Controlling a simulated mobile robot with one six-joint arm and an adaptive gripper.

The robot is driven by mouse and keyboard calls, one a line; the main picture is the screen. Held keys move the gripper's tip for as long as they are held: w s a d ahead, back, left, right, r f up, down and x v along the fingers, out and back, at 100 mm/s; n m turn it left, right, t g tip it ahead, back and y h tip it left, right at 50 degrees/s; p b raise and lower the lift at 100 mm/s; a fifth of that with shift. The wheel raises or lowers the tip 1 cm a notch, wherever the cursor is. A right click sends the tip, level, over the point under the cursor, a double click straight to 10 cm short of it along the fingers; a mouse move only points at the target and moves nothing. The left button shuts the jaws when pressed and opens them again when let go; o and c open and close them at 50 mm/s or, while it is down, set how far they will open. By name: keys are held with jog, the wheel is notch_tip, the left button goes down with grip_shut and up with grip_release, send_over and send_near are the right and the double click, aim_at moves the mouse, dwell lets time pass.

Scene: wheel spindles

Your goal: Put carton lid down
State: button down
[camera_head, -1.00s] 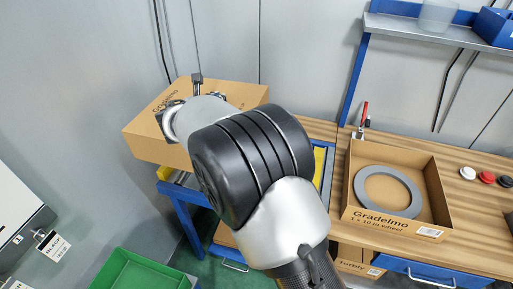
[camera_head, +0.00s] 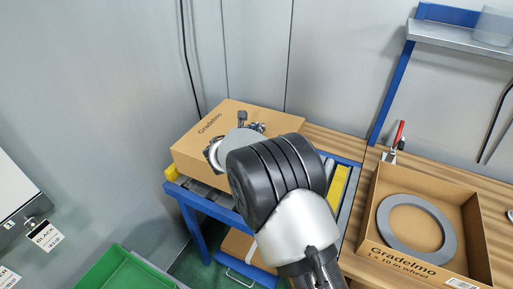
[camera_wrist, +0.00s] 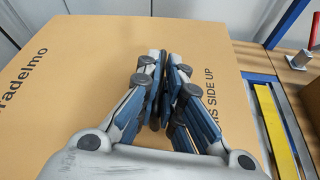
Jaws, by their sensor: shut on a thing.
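The carton lid (camera_head: 193,152) is a brown cardboard box shape marked "Gradelmo", top face up and roughly level. It lies over the left part of a blue stand (camera_head: 190,211) with yellow rails; I cannot tell whether it touches them. The lid's top (camera_wrist: 75,80) fills most of the wrist view. My gripper (camera_wrist: 163,62) is above the lid's middle, fingers brought together and shut on it. The gripped part is hidden between the fingers. In the head view my gripper is partly hidden by my arm.
An open carton (camera_head: 375,240) holding a grey ring (camera_head: 447,240) stands on the wooden bench (camera_head: 335,143) to the right. A red-handled clamp (camera_head: 397,137) stands behind it. A grey wall is close behind the lid. A green bin (camera_head: 125,275) is at lower left.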

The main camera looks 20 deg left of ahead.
jog(key=shift+f+b, duration=0.65)
jog(key=shift+f, duration=1.95)
jog(key=shift+f, duration=0.15)
jog(key=c, duration=1.8)
grip_release()
jog(key=shift+o, duration=0.2)
jog(key=shift+s+r, duration=0.2)
jog(key=shift+r, duration=0.05)
jog(key=p+v, duration=0.2)
jog(key=v, duration=0.9)
jog(key=shift+s, duration=0.3)
